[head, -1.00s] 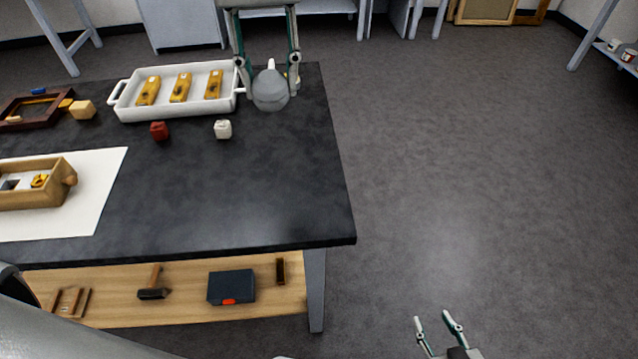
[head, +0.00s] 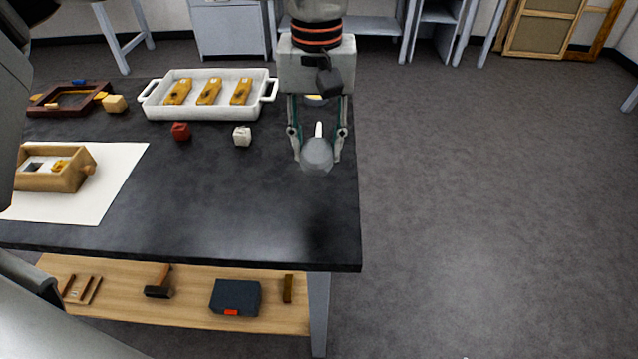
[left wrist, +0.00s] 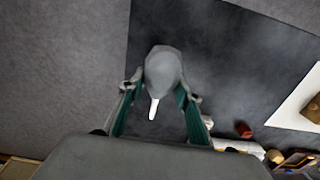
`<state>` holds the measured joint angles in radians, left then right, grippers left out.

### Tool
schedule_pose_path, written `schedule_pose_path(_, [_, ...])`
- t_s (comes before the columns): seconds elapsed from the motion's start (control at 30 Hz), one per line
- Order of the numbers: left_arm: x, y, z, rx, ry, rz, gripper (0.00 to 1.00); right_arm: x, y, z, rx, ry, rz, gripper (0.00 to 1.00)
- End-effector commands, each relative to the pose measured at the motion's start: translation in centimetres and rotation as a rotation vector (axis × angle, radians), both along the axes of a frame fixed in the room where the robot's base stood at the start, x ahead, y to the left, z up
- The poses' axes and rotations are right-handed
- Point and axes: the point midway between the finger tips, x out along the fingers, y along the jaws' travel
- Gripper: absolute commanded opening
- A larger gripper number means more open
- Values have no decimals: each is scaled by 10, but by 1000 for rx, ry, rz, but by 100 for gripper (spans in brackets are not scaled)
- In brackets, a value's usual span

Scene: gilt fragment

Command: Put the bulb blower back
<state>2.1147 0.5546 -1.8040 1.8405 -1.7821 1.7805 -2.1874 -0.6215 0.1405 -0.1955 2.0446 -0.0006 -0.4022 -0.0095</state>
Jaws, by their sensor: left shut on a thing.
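The bulb blower (head: 317,154) is a grey rounded bulb with a white nozzle. My left gripper (head: 318,150) comes down from above in the head view and is shut on it, one finger on each side. The blower is near the right edge of the black table (head: 240,210), and seems to be held above its top. In the left wrist view the blower (left wrist: 163,70) sits between the fingertips, its white nozzle pointing back toward the palm. My right gripper is not in view.
A white tray (head: 150,99) with several gilt pieces stands at the back. A red block (head: 180,131) and a white block (head: 242,136) lie before it. A wooden box (head: 85,178) rests on white paper at left. The table's front right is clear. A lower shelf (head: 195,310) holds tools.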

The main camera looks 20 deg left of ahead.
Motion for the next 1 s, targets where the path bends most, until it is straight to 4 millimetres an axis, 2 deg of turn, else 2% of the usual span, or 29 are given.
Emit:
schedule_pose_path(0.03, [-1,0,-14,1,5,-2,8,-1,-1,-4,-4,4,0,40])
schedule_pose_path(0.1, [0,0,-25,0,4,0,8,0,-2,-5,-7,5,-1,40])
schedule_pose_path(0.43, [0,0,-48,-1,2,0,8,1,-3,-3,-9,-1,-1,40])
schedule_pose_path(0.7, [-1,0,-91,0,3,-1,8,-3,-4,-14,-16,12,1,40])
schedule_pose_path(1.0, [0,0,-94,0,-2,0,8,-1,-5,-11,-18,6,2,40])
